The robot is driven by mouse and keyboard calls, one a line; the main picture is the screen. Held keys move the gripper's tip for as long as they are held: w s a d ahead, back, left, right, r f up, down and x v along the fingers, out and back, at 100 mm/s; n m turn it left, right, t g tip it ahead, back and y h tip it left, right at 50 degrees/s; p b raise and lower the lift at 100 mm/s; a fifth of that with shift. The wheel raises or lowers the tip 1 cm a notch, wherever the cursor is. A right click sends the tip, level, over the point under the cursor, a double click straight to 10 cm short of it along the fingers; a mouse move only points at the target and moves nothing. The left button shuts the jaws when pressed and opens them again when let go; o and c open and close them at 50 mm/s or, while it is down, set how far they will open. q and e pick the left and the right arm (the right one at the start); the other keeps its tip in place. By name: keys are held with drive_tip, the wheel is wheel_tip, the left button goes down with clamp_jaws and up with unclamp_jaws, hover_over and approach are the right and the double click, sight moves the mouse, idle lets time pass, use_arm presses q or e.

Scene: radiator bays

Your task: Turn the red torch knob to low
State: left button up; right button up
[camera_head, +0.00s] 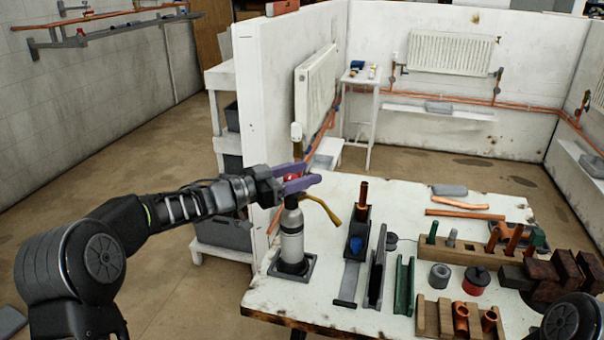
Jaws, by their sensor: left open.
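The torch is a grey gas cylinder (291,238) standing upright in a dark square base at the left end of the white workbench (338,193). A bent brass-coloured tube (328,210) reaches out to the right from its top. The red torch knob (291,177) shows as a small red patch at the top of the torch. My left gripper (303,177) reaches in from the left, with its two purple fingers open around the knob, one behind and one in front. They partly hide the knob, so its setting and any contact cannot be told.
Right of the torch stand a black holder with a copper pipe (362,195), grey and green channels (404,285), and a wooden block with pipe pieces (460,252). A white partition wall (262,95) rises behind the torch. Part of my right arm shows at lower right.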

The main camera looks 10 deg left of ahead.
use_arm(q)
drive_tip(key=shift+c, duration=0.2)
clamp_jaws()
idle(0.5)
